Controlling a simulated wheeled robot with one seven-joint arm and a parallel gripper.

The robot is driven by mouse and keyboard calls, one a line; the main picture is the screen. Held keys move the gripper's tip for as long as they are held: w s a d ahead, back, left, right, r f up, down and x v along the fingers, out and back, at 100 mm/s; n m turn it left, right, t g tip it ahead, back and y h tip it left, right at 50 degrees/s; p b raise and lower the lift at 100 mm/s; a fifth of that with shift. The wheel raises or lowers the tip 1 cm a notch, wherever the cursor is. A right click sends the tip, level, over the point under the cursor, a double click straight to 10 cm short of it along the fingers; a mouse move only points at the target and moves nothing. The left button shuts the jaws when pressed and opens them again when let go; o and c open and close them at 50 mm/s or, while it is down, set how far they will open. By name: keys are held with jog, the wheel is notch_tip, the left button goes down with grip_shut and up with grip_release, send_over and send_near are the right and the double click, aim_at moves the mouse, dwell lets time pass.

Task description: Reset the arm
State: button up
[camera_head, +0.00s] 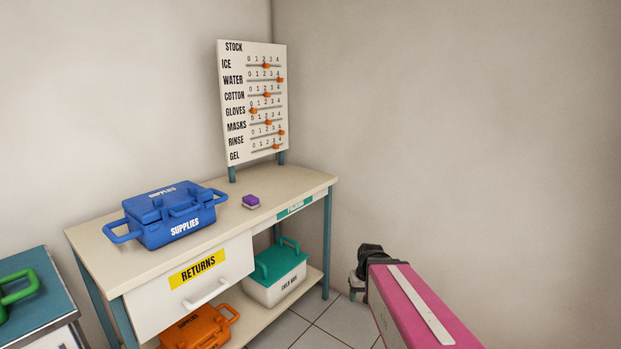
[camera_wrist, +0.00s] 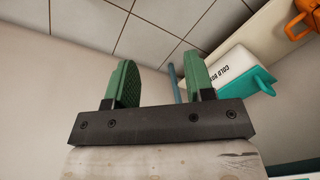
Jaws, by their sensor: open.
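My gripper (camera_wrist: 160,82) shows in the wrist view with two green finger pads spread apart and nothing between them. In the head view my pink arm link (camera_head: 415,305) reaches in from the lower right. The gripper end is mostly hidden behind the dark wrist joint there, with a small pale green part showing beside it. It is in the air to the right of the workbench, apart from it.
A teal-lidded cold box (camera_head: 277,285) and an orange case (camera_head: 200,328) sit on the lower shelf. Floor tiles show right of the bench.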

jog(key=shift+m+g+h, duration=0.3)
jog(key=shift+m+h, duration=0.1)
jog(key=shift+h, duration=0.2)
jog(key=s, duration=0.1)
jog(key=s+d, duration=0.2)
jog(key=s, duration=0.1)
jog(key=shift+f, duration=0.3)
